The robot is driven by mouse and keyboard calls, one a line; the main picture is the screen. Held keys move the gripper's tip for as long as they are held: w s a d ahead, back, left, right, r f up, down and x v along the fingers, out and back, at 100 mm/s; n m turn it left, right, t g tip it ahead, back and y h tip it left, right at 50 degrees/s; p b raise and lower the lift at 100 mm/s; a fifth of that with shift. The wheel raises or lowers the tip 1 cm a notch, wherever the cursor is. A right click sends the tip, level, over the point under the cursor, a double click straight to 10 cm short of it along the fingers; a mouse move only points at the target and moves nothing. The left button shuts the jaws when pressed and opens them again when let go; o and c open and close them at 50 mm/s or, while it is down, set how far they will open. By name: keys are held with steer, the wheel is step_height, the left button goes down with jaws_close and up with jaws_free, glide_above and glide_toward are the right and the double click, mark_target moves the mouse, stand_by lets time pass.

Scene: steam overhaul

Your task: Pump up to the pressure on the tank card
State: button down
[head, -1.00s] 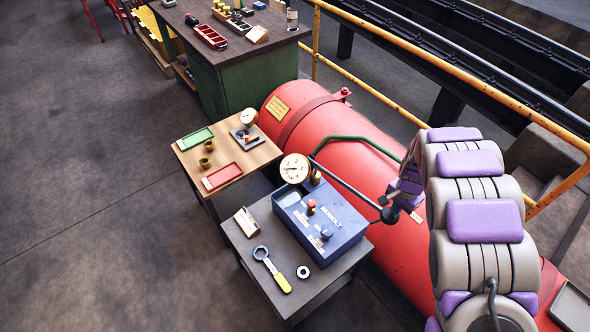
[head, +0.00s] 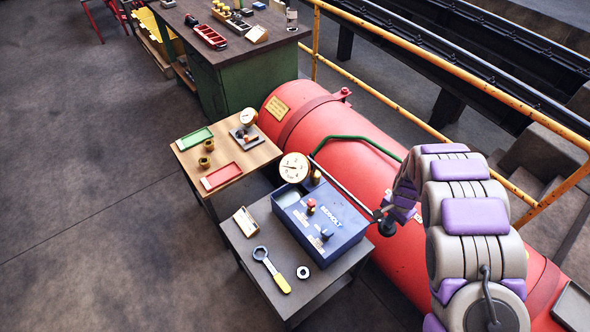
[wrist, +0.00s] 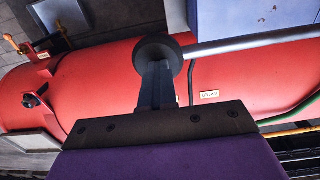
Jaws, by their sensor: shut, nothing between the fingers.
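The blue pump box (head: 322,225) stands on the near dark table with a red and a blue knob on top. Its round white gauge (head: 294,168) is at the back left corner; the reading is too small to make out. The pump lever (head: 345,191) slopes down to the right to a black round end knob (head: 387,228). My gripper (head: 379,213) is at that knob. In the wrist view its closed fingers (wrist: 158,80) reach up to the knob (wrist: 157,54), seemingly touching it. The yellow tank card (head: 279,107) is on the red tank (head: 350,160); its text is unreadable.
A wrench (head: 271,269), a ring (head: 303,272) and a small card stand (head: 245,221) are on the near table (head: 250,246). A wooden table (head: 232,155) with trays and another gauge stands behind. The yellow railing (head: 440,134) runs behind the tank. The floor at left is clear.

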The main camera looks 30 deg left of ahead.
step_height(320, 180, down, 7)
steer(key=shift+a+f+b, duration=0.1)
steer(key=shift+f+b, duration=0.1)
steer(key=shift+b, duration=1)
step_height(320, 180, up, 16)
steer(key=p, duration=0.4)
steer(key=shift+a+p, duration=0.15)
steer(key=shift+p, duration=0.15)
steer(key=shift+f+b, duration=0.9)
steer(key=shift+f, duration=3.7)
step_height(320, 180, down, 7)
steer(key=shift+r+b, duration=0.15)
steer(key=shift+b, duration=0.9)
step_height(320, 180, up, 16)
steer(key=p, duration=0.4)
